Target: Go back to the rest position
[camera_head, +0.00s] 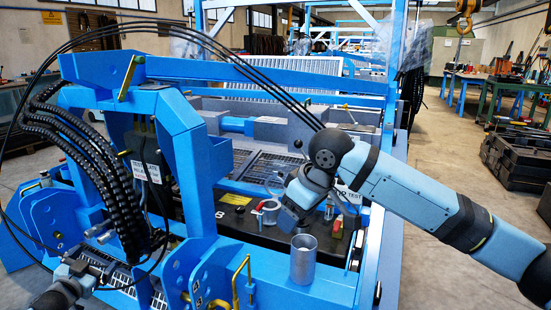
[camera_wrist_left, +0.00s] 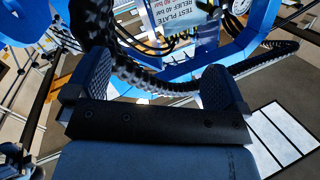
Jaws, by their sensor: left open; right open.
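My left gripper (camera_head: 98,268) is low at the left of the head view, beside the blue machine frame and partly hidden by cables. In the left wrist view its two dark padded fingers (camera_wrist_left: 160,88) stand wide apart with nothing held, and a black cable chain passes behind them. My right gripper (camera_head: 278,190) comes in from the right and hangs over the black plate of the blue frame. It is open, and I see nothing held in it; its fingers are small and hard to make out.
The blue frame (camera_head: 187,130) rises between my arms, with a black cable chain (camera_head: 100,165) and loose hoses arching over it. A grey metal cup (camera_head: 303,262) stands near the front, and a small ring-shaped part (camera_head: 268,212) lies by my right gripper. Open floor (camera_head: 440,160) lies at the right.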

